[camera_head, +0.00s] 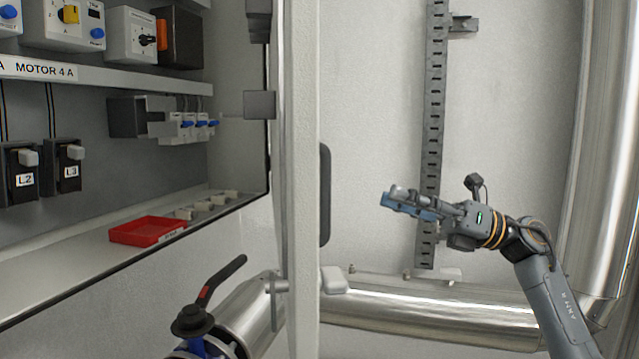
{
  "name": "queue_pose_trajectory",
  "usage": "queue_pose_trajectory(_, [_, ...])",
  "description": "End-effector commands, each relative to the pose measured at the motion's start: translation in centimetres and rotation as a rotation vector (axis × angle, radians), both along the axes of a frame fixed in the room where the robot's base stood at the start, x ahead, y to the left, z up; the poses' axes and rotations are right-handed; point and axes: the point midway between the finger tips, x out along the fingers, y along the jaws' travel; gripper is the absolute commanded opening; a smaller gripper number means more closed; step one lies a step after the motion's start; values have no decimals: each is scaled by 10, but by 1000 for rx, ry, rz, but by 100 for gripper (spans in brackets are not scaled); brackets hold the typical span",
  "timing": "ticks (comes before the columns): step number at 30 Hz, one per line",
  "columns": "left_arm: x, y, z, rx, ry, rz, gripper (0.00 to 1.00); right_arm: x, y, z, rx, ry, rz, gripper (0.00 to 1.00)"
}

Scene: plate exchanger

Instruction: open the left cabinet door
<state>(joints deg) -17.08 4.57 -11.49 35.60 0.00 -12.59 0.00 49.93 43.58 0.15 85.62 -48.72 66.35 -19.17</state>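The cabinet (230,160) on the left is open and its inside shows. A pale upright panel (304,180), seen nearly edge-on at the cabinet's right side, looks like its door standing open. A dark handle-like part (325,195) sticks out from the panel's right face. My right gripper (388,199) is to the right of this panel, apart from it, at about the height of the dark part. It points left; its fingers overlap in this view, so I cannot tell how far apart they are. My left gripper is not in view.
A red tray (148,231) lies on the cabinet floor, below switches and a "MOTOR 4 A" label strip. A black-handled valve (195,320) and metal pipe stand below. A slotted rail (433,130) is on the wall behind my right gripper. A large pipe (608,150) rises at right.

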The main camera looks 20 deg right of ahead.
Motion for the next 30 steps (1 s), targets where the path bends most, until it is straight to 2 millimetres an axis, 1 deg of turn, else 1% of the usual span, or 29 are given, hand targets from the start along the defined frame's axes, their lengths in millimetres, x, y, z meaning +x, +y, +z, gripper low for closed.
queue_pose_trajectory(1, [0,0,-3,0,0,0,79,-27,5,20,-126,-107,-7,35])
queue_pose_trajectory(3, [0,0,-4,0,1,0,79,-54,9,36,-264,-214,-21,35])
queue_pose_trajectory(6, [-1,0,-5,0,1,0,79,-77,11,45,-393,-304,-40,35])
queue_pose_trajectory(9, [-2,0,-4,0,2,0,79,-85,13,48,-446,-336,-49,35])
queue_pose_trajectory(11, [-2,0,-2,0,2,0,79,-85,17,49,-452,-341,-48,35])
queue_pose_trajectory(14, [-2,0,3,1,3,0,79,-80,29,50,-449,-338,-46,35])
queue_pose_trajectory(24, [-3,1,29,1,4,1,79,-57,97,52,-443,-337,-43,35])
queue_pose_trajectory(30, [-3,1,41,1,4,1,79,-46,127,50,-444,-336,-46,35])
